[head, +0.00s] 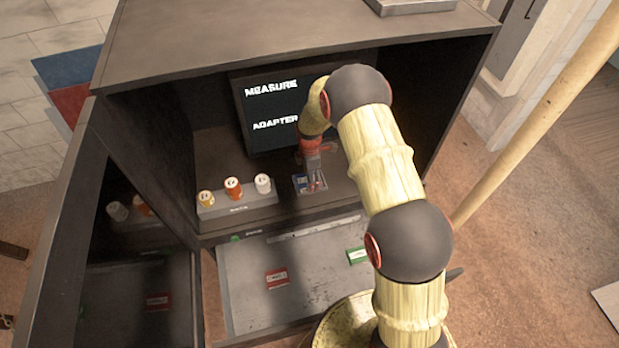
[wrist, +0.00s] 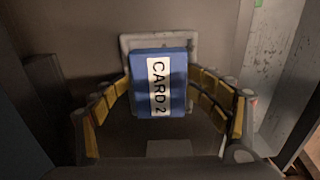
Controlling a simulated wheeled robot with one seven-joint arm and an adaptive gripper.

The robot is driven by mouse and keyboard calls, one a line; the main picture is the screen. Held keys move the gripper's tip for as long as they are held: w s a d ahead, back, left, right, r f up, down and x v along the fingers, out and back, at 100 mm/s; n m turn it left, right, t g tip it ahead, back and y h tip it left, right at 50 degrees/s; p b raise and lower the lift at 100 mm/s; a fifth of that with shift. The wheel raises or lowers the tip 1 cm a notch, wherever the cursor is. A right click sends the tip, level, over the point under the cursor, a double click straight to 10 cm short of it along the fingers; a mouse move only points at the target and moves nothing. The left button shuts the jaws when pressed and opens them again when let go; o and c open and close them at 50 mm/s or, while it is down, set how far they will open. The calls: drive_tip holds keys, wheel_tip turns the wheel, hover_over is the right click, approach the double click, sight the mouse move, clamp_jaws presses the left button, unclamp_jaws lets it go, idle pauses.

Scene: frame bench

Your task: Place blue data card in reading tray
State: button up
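The blue data card (wrist: 176,62), with a white label reading "CARD 2", is in the middle of the wrist view. The yellow-padded fingers of my gripper (wrist: 158,84) come in along both its side edges and appear shut on it. A pale, square-edged tray (wrist: 130,42), which looks like the reading tray, shows just behind the card; whether the two touch is unclear. In the head view my gripper (head: 316,175) is low inside the cabinet, with the blue card (head: 300,182) at its fingertips, close to the shelf floor.
A screen (head: 262,108) reading "MEASURE ADAPTER" stands behind my gripper. A grey holder (head: 236,204) with three small capped containers is to the left. Below, a pulled-out drawer (head: 305,290) holds a red card (head: 277,277) and a green card (head: 357,256). The cabinet door (head: 65,215) hangs open at left.

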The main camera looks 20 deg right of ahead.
drive_tip(key=shift+s+f, duration=0.1)
drive_tip(key=shift+s, duration=0.15)
drive_tip(key=shift+r+p, duration=0.45)
wheel_tip(320, 180, up, 13)
drive_tip(key=b, duration=0.2)
drive_tip(key=shift+w+f, duration=0.15)
drive_tip(key=shift+w, duration=0.1)
